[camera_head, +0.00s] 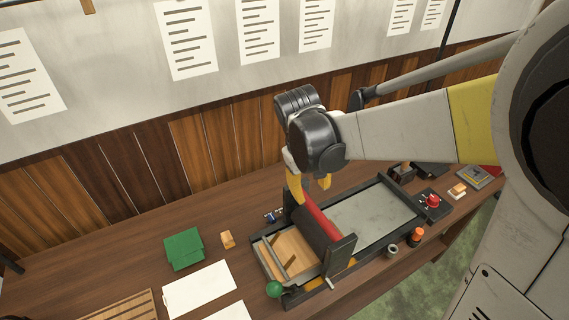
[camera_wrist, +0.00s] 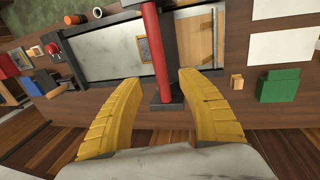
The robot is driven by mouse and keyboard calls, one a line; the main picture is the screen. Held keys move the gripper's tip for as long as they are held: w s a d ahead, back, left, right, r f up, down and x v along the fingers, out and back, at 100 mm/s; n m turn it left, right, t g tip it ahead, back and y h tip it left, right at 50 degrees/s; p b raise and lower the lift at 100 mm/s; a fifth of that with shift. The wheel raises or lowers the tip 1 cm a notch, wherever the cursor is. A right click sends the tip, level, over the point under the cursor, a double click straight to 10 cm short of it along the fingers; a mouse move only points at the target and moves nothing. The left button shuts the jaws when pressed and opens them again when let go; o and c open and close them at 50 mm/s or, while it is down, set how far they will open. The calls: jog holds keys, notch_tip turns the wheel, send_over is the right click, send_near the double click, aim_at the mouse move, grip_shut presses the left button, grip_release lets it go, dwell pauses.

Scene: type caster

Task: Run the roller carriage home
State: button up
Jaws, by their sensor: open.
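The roller carriage (camera_head: 340,252) is a dark frame across a long press bed (camera_head: 375,214). It stands toward the bed's left end, next to a pale wooden form (camera_head: 284,256). A red bar or roller (camera_head: 318,222) runs along the carriage; it also shows in the wrist view (camera_wrist: 156,45). My gripper (camera_head: 310,186) is above the carriage's far end, yellow fingers pointing down. In the wrist view my gripper (camera_wrist: 158,78) is open and empty, its fingers on either side of the red bar. I cannot tell whether they touch it.
A green knob (camera_head: 274,289) is at the bed's near left corner. A red button box (camera_head: 432,203) stands beyond the right end. An orange-topped bottle (camera_head: 416,237) stands by the near side. A green block (camera_head: 184,249) and white paper (camera_head: 199,289) lie left.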

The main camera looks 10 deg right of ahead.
aim_at(316, 210)
jog(key=f, duration=0.3)
jog(key=d+f+b, duration=0.1)
jog(key=f, duration=0.3)
jog(key=d+f+b, duration=0.1)
jog(key=f, duration=0.2)
jog(key=shift+w+d+f, duration=0.1)
jog(key=shift+w+f, duration=0.15)
jog(key=shift+w, duration=0.05)
grip_shut()
